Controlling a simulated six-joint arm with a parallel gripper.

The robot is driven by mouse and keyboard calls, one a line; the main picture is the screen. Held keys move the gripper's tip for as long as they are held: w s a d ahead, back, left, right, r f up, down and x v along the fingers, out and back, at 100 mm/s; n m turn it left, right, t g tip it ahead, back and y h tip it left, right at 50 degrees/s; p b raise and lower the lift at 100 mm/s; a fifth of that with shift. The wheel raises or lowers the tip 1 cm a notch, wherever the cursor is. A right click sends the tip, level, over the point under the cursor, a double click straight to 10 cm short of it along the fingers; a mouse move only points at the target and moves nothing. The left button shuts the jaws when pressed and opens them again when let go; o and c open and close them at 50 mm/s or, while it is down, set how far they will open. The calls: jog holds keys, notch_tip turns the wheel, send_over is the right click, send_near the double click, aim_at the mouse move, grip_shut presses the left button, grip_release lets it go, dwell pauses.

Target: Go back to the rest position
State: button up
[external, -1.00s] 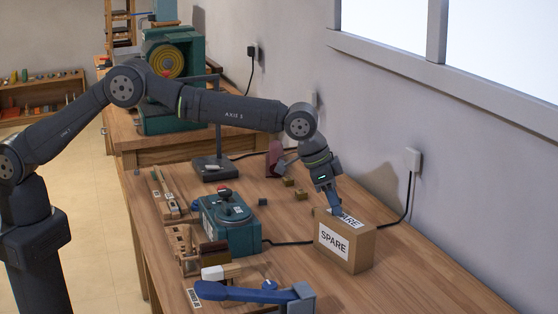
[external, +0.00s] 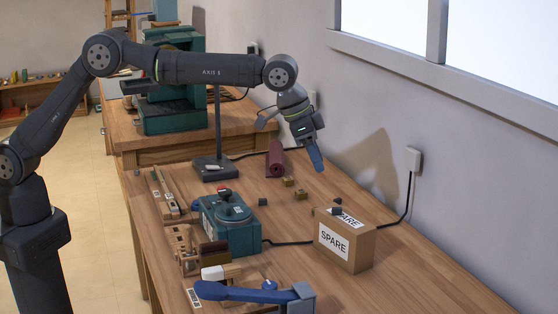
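My gripper (external: 317,164) hangs in the air above the back part of the bench, tilted down and to the right. Its blue fingers overlap from this angle, so the gap between them cannot be made out. Nothing shows held at the tips. The tips are clear of the bench and of the SPARE box (external: 334,249), which stands to the lower right. A small dark block (external: 336,211) lies on top of that box.
A teal device (external: 229,235) with a red knob sits mid-bench. A blue-handled tool (external: 245,293) lies in front. A dark red roll (external: 276,160), small brassy blocks (external: 289,181) and a lamp-like stand (external: 213,168) are behind. The wall is close on the right.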

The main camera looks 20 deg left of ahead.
aim_at(339, 208)
jog(key=x, duration=1.1)
jog(key=shift+d+f, duration=0.15)
jog(key=shift+f, duration=0.25)
jog(key=shift+d+r, duration=0.1)
jog(key=shift+d, duration=0.05)
jog(key=shift+r, duration=1.75)
jog(key=shift+f, duration=0.1)
